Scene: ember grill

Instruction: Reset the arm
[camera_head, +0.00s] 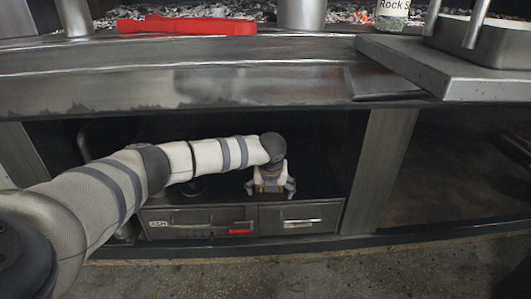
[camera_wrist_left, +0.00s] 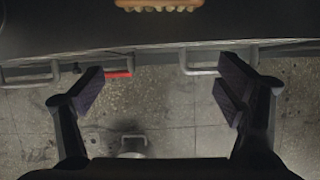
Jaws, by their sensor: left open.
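My left arm reaches in from the left in the head view, in front of the dark recess under the grill counter. My left gripper (camera_head: 270,188) is at its end, above the two drawers. In the left wrist view my left gripper (camera_wrist_left: 160,92) is open, its two dark fingers wide apart with nothing between them. The tiled floor shows beyond the fingers. My right gripper does not show in either view.
Below the recess are an ash drawer (camera_head: 185,223) with a red tag and a second drawer (camera_head: 300,218) with a bar handle. On the counter lie a red tool (camera_head: 187,26), a metal cylinder (camera_head: 302,14) and a Rock S-labelled jar (camera_head: 392,14). A metal side shelf (camera_head: 480,83) juts out at right.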

